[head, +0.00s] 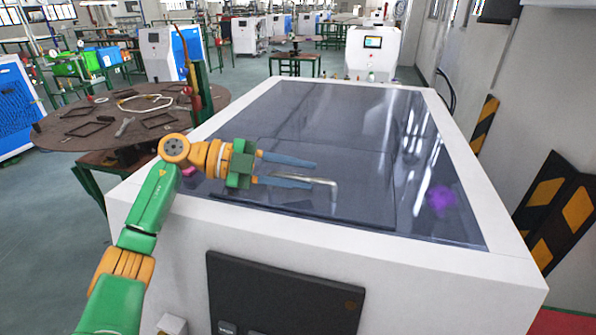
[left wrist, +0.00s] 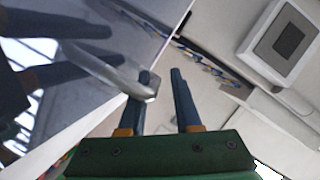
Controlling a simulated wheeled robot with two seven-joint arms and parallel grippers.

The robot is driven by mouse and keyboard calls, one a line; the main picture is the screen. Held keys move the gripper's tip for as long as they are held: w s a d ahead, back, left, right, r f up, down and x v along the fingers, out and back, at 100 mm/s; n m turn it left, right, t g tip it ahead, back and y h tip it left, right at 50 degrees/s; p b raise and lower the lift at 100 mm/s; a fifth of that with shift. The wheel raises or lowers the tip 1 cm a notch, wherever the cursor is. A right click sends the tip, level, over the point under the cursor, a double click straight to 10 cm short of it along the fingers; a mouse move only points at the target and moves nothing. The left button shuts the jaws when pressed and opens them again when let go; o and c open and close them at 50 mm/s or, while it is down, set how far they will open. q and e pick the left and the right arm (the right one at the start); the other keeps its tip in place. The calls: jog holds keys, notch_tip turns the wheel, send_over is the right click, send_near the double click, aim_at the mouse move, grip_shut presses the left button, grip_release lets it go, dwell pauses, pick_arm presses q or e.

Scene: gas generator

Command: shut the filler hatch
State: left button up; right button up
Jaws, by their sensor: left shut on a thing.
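The filler hatch (head: 362,190) is a dark glossy panel in the near part of the generator's dark top (head: 330,105). It lies about level with that top; whether a small gap is left at its edge I cannot tell. A silvery bent handle (head: 331,188) stands on the hatch and also shows in the left wrist view (left wrist: 115,75). In the left wrist view the handle's end lies against the left finger. My right gripper is not in view.
The white generator housing (head: 165,225) frames the dark top, with a dark panel (head: 285,290) on its near face. A round brown table (head: 75,135) with parts stands at left. Striped barriers (head: 560,205) stand close on the right.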

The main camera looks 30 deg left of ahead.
pick_arm(q)
jog(key=shift+s+r, duration=0.1)
jog(key=shift+s, duration=0.05)
grip_shut()
dwell(1.0)
